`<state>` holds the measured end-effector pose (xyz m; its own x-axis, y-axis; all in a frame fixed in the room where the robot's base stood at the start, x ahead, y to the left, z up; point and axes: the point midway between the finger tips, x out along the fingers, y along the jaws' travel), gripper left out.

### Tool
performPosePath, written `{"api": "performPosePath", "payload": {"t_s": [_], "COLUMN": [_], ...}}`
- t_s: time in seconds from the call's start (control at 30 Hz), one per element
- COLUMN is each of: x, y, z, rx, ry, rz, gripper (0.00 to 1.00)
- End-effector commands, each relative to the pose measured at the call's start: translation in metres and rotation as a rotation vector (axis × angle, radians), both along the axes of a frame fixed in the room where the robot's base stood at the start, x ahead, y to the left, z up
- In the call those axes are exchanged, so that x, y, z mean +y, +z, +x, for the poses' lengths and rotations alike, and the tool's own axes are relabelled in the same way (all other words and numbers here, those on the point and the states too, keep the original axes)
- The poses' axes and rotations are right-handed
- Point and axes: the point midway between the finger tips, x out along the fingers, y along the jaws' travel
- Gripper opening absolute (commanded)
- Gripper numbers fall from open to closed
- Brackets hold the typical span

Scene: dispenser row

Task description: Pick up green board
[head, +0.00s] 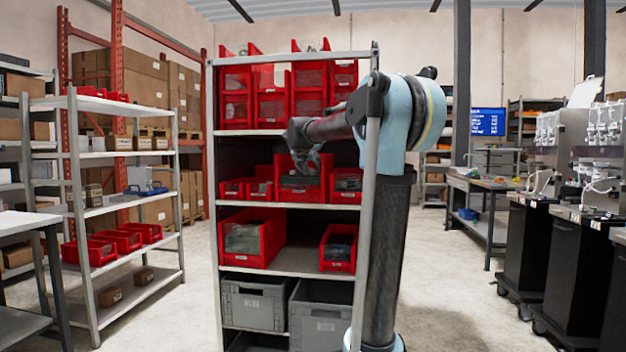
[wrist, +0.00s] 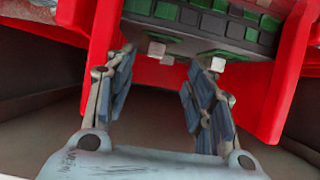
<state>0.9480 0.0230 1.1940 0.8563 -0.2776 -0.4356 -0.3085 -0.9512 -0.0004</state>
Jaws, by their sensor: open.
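A green board (wrist: 215,28), dark with green and grey blocks, shows at the top of the wrist view, inside a red bin (wrist: 270,100). Small pale blocks show along its lower edge. In the head view a dark greenish item (head: 299,181) sits in the red bin on the middle shelf. My gripper (wrist: 162,66) is open and empty, with its two fingers just in front of the bin and below the board. In the head view my gripper (head: 307,160) is at the same bin, partly hidden by my arm. I cannot tell whether the fingertips touch anything.
The grey shelf rack (head: 287,132) holds red bins on several levels and grey crates (head: 254,301) at the bottom. Smaller red bins (head: 346,184) stand beside the middle bin. Another rack (head: 78,160) stands left. A workbench (head: 476,184) and dispensers (head: 605,130) are right.

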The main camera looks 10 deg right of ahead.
Motion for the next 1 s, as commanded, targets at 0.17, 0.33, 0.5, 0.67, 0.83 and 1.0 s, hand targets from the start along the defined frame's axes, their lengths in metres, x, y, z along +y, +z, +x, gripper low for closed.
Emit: {"api": "performPosePath", "payload": {"t_s": [0.17, 0.33, 0.5, 0.67, 0.83, 1.0], "x": [-0.003, -0.006, -0.014, -0.019, -0.020, -0.021], "y": [-0.005, -0.009, -0.022, -0.031, -0.039, -0.045], "z": [0.009, 0.015, 0.031, 0.047, 0.055, 0.061], "rx": [0.000, 0.001, 0.000, 0.002, 0.008, 0.015], "ry": [0.000, -0.002, -0.002, -0.002, -0.003, -0.005], "rz": [-0.001, -0.001, -0.001, 0.001, 0.002, 0.003], "gripper": [0.50, 0.50, 0.50, 0.50, 0.50, 0.41]}}
